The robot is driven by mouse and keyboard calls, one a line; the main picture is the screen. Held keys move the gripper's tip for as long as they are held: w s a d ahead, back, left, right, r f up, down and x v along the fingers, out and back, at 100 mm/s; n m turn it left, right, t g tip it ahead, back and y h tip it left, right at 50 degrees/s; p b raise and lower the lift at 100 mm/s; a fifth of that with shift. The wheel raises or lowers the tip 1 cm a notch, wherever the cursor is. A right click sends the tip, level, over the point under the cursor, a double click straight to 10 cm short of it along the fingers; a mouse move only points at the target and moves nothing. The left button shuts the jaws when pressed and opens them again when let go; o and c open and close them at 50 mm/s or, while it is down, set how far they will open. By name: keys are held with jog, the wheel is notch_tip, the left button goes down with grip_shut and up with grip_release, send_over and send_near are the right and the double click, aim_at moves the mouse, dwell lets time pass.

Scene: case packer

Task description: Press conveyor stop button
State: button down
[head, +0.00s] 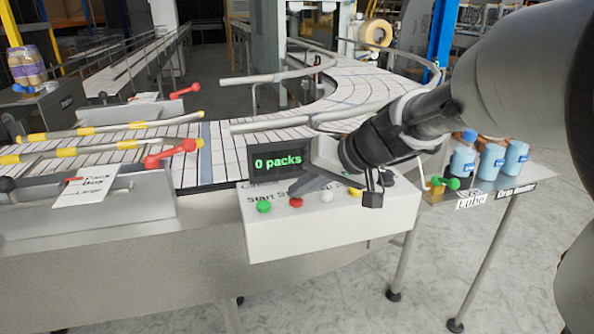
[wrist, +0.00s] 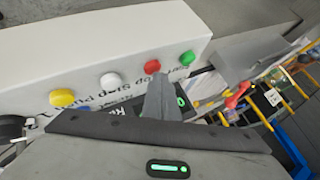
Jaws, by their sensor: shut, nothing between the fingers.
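The white control box (head: 335,228) carries a row of buttons with printed labels. The red button (head: 295,202) sits between the green button (head: 264,207) and a white button (head: 327,195). In the wrist view the red button (wrist: 152,67) lies just beyond my fingertips, with the green button (wrist: 187,58) to its right. My gripper (head: 302,190) is shut and empty, its tips close to the red button. In the wrist view the closed fingers (wrist: 160,82) point at it. I cannot tell whether they touch. Part of the label text is hidden by my gripper.
A display (head: 277,161) reading "0 packs" stands behind the buttons. A yellow button (head: 355,192) sits farther right, partly behind my gripper. Blue-labelled bottles (head: 489,160) stand on a side table at right. The curved conveyor (head: 355,85) runs behind the box.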

aim_at(301, 203)
jog(key=shift+r+p, duration=0.35)
jog(key=shift+r, duration=0.45)
jog(key=shift+r, duration=0.1)
notch_tip(301, 203, up, 5)
jog(key=p, duration=0.3)
jog(key=s+d+r+h+p, duration=0.1)
jog(key=s+d+h+p, duration=0.2)
jog(key=s+d, duration=0.3)
jog(key=s+d+r+m+h+p, duration=0.1)
jog(key=s+d+h+p, duration=0.2)
jog(key=s, duration=1.2)
jog(key=d, duration=0.3)
jog(key=shift+s+d+r+h, duration=0.15)
jog(key=shift+d+r+h, duration=0.05)
jog(key=shift+h, duration=0.2)
